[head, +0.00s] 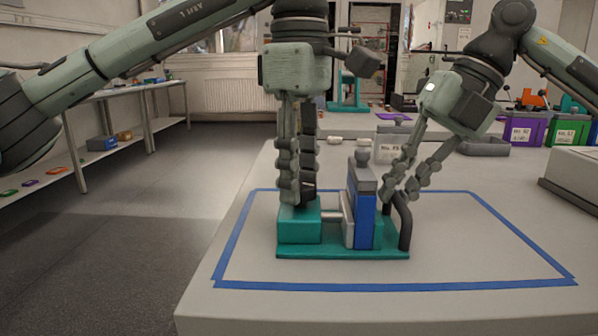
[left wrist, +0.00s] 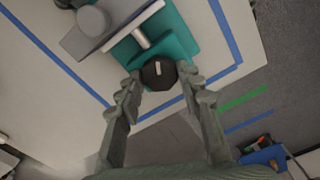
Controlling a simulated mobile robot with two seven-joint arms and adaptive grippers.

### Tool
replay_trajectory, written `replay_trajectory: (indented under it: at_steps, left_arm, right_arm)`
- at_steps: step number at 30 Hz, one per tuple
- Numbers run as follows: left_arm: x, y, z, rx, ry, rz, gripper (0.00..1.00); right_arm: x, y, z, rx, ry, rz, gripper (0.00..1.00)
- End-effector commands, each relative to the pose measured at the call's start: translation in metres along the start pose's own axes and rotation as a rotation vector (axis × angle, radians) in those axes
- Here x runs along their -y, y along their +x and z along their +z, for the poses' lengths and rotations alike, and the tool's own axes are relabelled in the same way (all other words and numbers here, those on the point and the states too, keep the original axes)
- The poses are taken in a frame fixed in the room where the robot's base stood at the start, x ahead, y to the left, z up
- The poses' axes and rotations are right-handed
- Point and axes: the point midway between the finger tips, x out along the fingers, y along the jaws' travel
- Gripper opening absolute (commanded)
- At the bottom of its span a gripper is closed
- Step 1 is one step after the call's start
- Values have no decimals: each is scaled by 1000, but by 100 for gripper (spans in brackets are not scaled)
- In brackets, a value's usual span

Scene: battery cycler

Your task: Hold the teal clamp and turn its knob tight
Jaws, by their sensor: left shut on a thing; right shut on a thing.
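The teal clamp (head: 300,229) stands on its teal base (head: 340,252) inside a blue tape outline. A blue block with a grey top (head: 363,218) stands in it beside a pale plate and rod. My left gripper (head: 300,199) points down over the clamp's left teal block. In the left wrist view its fingers (left wrist: 160,78) are closed on both sides of the dark round knob (left wrist: 158,74), which has a pale mark. The knob is mostly hidden in the head view. My right gripper (head: 399,194) is shut on the clamp's dark upright handle (head: 404,225) at the right.
Blue tape (head: 400,285) marks an area on the pale table (head: 480,306), with free room right of the clamp. Purple (head: 519,131) and green bins stand at the back right. A grey box (head: 573,175) sits at the right edge.

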Motion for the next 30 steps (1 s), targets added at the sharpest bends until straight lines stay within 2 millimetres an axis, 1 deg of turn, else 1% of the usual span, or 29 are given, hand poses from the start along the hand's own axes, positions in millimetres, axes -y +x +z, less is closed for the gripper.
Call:
replay_trajectory:
  at_steps: [21,22,26,27,30]
  left_arm:
    - [0,0,2,3,6,0,7]
    - [0,0,2,3,6,0,38]
    - [0,0,2,2,5,0,55]
    - [0,0,2,2,4,0,57]
    - [0,0,1,2,3,0,57]
  right_arm:
    - [-1,0,1,4,0,2,0]
    - [-1,0,1,4,0,2,0]
    - [-1,0,1,4,0,2,0]
    - [-1,0,1,4,0,2,0]
    - [-1,0,1,3,0,2,0]
